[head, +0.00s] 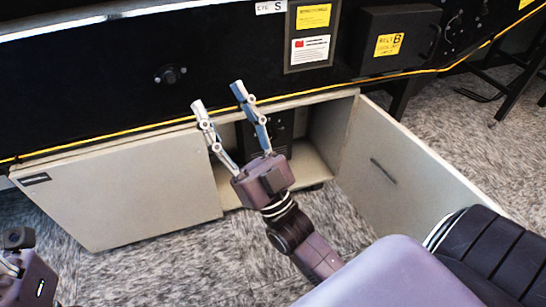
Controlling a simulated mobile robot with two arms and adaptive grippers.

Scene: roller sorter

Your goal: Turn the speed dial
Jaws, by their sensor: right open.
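My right gripper (218,97) is open and empty, its two fingers pointing up in front of the open cabinet (345,92) and the lower edge of the black machine panel (100,90). A small dark round fitting (168,75) sits on the panel, up and left of the fingertips and apart from them. I cannot tell whether it is the speed dial; no dial is clearly marked. A dark box (285,123) stands inside the cabinet, partly hidden by my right gripper. Part of my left gripper (14,265) shows at the lower left edge; its fingers cannot be made out.
The cabinet's right door (395,165) stands open toward me; its left front (120,190) covers the left side. A black box with a yellow label (398,38) and a framed label plate (312,35) are on the panel. Speckled floor (345,225) is clear around my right arm.

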